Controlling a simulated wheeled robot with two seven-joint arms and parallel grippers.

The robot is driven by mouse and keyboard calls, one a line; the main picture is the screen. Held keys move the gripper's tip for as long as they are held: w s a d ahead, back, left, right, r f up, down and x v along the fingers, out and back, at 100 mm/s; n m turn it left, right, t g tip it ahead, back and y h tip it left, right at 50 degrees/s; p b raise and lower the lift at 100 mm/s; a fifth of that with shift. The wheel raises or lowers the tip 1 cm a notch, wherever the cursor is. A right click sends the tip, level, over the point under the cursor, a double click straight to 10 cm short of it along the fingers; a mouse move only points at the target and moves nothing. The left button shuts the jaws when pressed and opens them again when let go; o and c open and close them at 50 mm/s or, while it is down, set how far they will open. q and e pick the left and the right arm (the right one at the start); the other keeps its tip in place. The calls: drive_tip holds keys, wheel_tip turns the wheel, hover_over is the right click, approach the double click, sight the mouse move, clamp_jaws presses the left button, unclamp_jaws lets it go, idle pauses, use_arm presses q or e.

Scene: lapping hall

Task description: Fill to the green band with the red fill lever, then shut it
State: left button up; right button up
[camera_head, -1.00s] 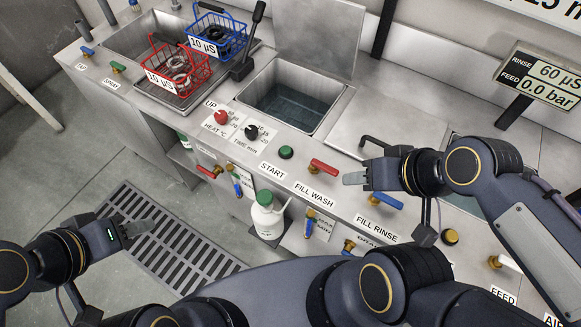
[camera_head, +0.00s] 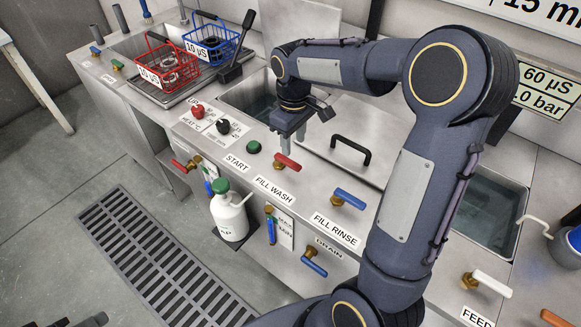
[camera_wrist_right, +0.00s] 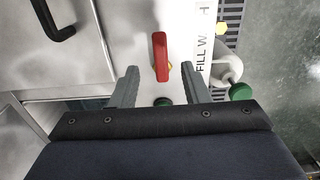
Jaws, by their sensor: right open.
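The red fill lever (camera_head: 287,162) stands on the deck behind the FILL WASH label (camera_head: 273,190). In the right wrist view the red lever (camera_wrist_right: 160,57) lies just beyond and between my open fingertips (camera_wrist_right: 160,75), with no contact visible. The wash tank (camera_head: 228,98) is partly hidden by my right arm. I cannot make out a green band. Only a dark tip of my left arm shows at the bottom left edge.
A blue lever (camera_head: 349,199) is at FILL RINSE. A lid with a black handle (camera_head: 352,148) lies close right of my gripper. A white bottle (camera_head: 230,217) stands below the deck. Red (camera_head: 165,72) and blue (camera_head: 212,52) baskets sit at the back left.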

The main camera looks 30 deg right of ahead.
sight(293, 163)
wheel_tip(293, 163, down, 7)
drive_tip(key=shift+f, duration=0.1)
drive_tip(key=shift+c, duration=0.3)
clamp_jaws()
